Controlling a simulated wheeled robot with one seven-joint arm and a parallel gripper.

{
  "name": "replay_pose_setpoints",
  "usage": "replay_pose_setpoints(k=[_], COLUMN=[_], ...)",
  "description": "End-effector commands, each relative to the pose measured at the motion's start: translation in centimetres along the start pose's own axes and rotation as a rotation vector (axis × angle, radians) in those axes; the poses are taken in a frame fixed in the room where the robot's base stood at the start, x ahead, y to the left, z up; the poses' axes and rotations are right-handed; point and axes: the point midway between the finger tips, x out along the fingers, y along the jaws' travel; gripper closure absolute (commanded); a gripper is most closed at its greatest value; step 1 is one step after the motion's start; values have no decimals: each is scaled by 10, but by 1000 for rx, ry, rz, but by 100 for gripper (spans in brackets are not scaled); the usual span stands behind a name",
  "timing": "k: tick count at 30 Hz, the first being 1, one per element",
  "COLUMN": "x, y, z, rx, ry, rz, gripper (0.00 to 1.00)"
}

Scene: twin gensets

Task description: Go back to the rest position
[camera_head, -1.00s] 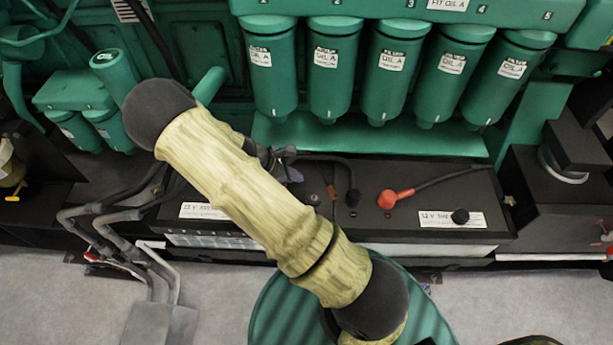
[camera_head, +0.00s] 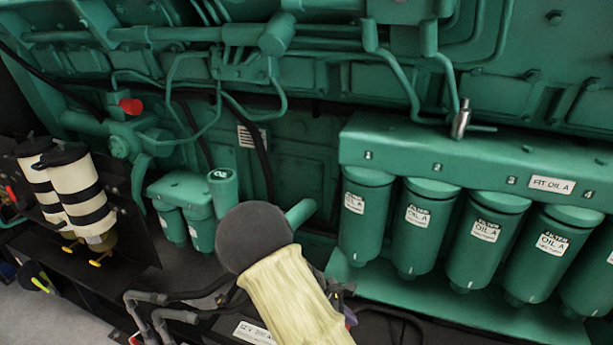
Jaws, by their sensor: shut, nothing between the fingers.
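My arm (camera_head: 287,298) rises from the bottom edge of the head view, with a cream-covered link and a dark rounded joint at its upper end. My gripper cannot be made out; the arm link covers the area behind it. A small dark piece shows beside the link's right edge, but I cannot tell what it is.
A row of green oil filters (camera_head: 418,217) hangs under a green header (camera_head: 455,165) at right. Two smaller green filters (camera_head: 187,212) are left of my arm's joint. White-and-black canisters (camera_head: 78,195) stand at far left. Pipes cross the green engine block behind. A little grey floor shows lower left.

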Motion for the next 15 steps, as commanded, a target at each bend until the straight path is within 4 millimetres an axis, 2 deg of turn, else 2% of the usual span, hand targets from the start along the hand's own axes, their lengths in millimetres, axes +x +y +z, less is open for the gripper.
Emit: replay_pose_setpoints(k=[5, 15], x=[-12, -68], y=[-10, -52], z=[12, 60], rx=[118, 656], ry=[85, 402], rz=[-31, -171], gripper=[100, 100])
